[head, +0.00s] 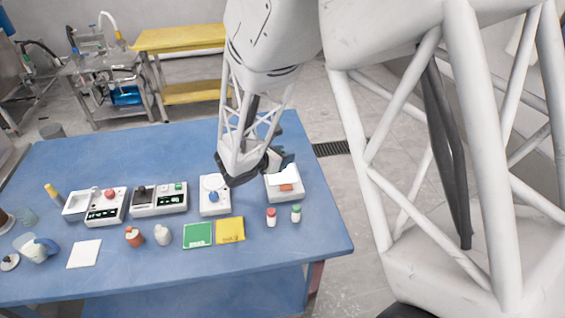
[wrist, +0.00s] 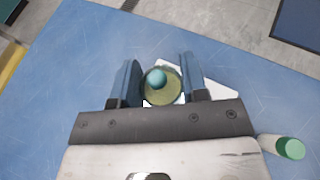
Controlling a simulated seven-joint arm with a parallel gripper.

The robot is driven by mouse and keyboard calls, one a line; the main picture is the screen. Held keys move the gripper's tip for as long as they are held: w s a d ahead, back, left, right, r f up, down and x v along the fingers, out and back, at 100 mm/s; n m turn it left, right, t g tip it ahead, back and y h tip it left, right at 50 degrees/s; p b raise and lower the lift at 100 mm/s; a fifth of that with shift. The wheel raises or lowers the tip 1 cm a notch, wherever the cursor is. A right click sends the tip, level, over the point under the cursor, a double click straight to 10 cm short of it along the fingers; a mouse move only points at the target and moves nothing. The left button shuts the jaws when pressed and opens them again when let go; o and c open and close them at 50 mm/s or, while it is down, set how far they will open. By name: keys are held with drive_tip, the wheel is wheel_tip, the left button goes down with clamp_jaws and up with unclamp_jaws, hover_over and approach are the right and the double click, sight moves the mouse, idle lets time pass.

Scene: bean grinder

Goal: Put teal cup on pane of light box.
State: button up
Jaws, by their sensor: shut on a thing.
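The teal cup (wrist: 149,94) is between the fingers of my gripper (wrist: 160,84) in the wrist view. It looks round, with an olive inside and a teal ball-like part. My gripper is shut on it. In the head view my gripper (head: 262,166) is at the back edge of the white light box (head: 273,193), and the cup is mostly hidden there by the gripper. The bright pane (head: 285,173) shows on top of the box. In the wrist view the light box (wrist: 218,90) lies partly behind the cup and fingers. I cannot tell whether the cup touches the pane.
A red-capped bottle (head: 271,217) and a green-capped bottle (head: 296,213) stand in front of the light box. Green (head: 197,235) and yellow (head: 230,230) cards lie nearby. The table right of the box is clear.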

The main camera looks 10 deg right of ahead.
drive_tip(key=shift+f, duration=0.1)
idle(0.3)
drive_tip(key=shift+f, duration=1.6)
drive_tip(key=shift+f, duration=0.1)
drive_tip(key=o, duration=0.9)
drive_tip(key=shift+f, duration=0.1)
drive_tip(key=shift+o, duration=0.2)
drive_tip(key=shift+r, duration=0.2)
drive_tip(key=v, duration=1.1)
drive_tip(key=shift+s+a+r, duration=0.2)
drive_tip(key=shift+a, duration=0.1)
